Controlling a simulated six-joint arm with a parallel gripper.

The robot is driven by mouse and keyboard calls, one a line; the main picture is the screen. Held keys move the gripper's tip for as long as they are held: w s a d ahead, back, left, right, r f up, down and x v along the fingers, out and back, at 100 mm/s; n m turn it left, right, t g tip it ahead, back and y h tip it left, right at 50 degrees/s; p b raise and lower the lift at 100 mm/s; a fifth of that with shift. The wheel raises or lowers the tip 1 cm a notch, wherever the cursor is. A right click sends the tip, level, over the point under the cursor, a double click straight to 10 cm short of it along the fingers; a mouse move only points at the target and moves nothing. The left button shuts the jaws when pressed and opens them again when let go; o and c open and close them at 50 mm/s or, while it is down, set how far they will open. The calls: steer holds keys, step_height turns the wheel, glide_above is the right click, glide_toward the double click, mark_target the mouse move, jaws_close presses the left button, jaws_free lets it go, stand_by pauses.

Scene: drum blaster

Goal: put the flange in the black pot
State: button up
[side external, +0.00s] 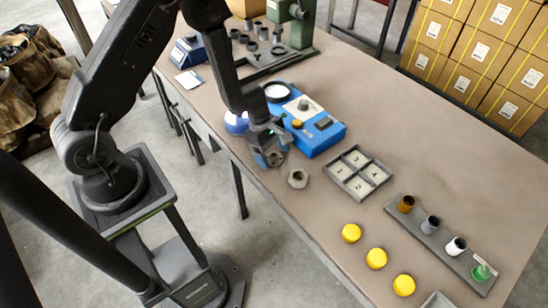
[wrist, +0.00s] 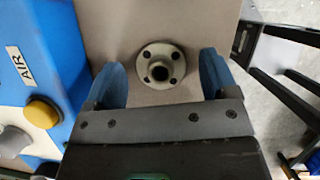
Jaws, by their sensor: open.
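The flange (side external: 298,178) is a pale grey disc with a raised hub and bolt holes. It lies on the table just in front of the blue machine. In the wrist view the flange (wrist: 161,65) shows whole, hub towards the camera, between the lines of the fingers. My gripper (side external: 273,154) is open with blue fingers, a little up and left of the flange in the side view. In the wrist view my gripper (wrist: 170,80) is empty. The darkest pot in the row at right is a dark grey one (side external: 431,223); I cannot tell if it counts as black.
The blue machine (side external: 318,136) stands close beside my gripper. A divided tray (side external: 357,172) lies right of the flange. Brown (side external: 406,204), white (side external: 456,246) and green (side external: 481,271) pots share the dark grey one's rack. Yellow discs (side external: 376,258) lie near the front edge.

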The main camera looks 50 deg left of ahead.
steer(key=shift+c, duration=0.2)
steer(key=c, duration=1)
steer(key=shift+r, duration=0.15)
steer(key=shift+r, duration=0.5)
steer(key=v, duration=0.3)
steer(key=shift+r, duration=0.35)
steer(key=s+a+r, duration=0.4)
steer(key=a+r, duration=0.2)
steer(key=a, duration=0.3)
steer(key=w+d+m+g+y, duration=0.1)
steer(key=m, duration=0.5)
steer(key=w+d+m+g+y, duration=0.2)
steer(key=m, duration=0.5)
steer(key=w+d+m+g+y, duration=0.1)
steer(key=d+m+g, duration=0.1)
steer(key=m, duration=0.5)
steer(key=shift+w+d+r, duration=0.1)
steer(key=shift+w+d, duration=0.15)
steer(key=shift+w, duration=0.15)
